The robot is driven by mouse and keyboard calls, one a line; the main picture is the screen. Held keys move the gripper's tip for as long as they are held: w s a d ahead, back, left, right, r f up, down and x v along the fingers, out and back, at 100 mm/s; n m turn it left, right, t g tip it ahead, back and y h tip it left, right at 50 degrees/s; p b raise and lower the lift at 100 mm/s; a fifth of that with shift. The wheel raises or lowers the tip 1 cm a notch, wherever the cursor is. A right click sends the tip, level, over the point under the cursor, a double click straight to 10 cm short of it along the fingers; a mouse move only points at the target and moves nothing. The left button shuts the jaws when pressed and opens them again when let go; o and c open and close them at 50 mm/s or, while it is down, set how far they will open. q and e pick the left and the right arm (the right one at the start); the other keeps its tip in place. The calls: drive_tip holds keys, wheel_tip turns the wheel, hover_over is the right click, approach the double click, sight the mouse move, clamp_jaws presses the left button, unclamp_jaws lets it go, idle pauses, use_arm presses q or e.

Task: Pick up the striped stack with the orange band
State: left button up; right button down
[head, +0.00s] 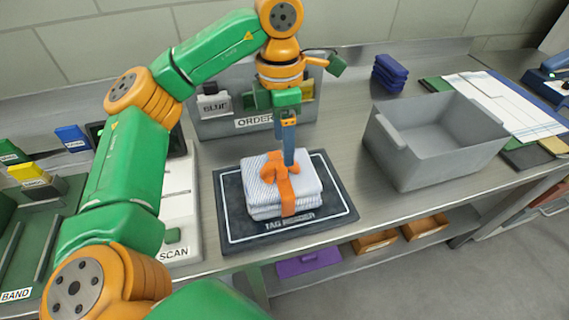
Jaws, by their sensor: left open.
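The striped stack (262,190) is folded cloth in white and blue-grey stripes, with an orange band (288,203) tied around it and knotted on top. It lies on a dark mat (244,233) marked with a white outline. My left gripper (289,163) points down at the stack with its blue fingers at the knot. It is open and seen edge-on, so one finger hides the other. I cannot tell whether the fingers touch the band or straddle it. My right gripper is not in view.
An empty grey bin (408,173) stands right of the mat. A grey "ORDER" holder (218,128) is behind the stack. A white "SCAN" unit (180,240) is at left. A folded dark-blue stack (389,73) lies at the back. Bare steel counter separates mat and bin.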

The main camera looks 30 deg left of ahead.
sight(280, 162)
use_arm(q)
drive_tip(key=shift+s+a+f, duration=0.25)
drive_tip(key=shift+s+f, duration=0.2)
drive_tip(key=shift+f, duration=0.15)
drive_tip(key=f, duration=0.3)
drive_tip(key=f+p, duration=0.1)
drive_tip(key=f, duration=0.1)
drive_tip(key=shift+w+a+f, duration=0.15)
drive_tip(key=shift+w+a, duration=0.05)
drive_tip(key=shift+w, duration=0.1)
drive_tip(key=shift+d, duration=0.1)
drive_tip(key=c, duration=0.3)
clamp_jaws()
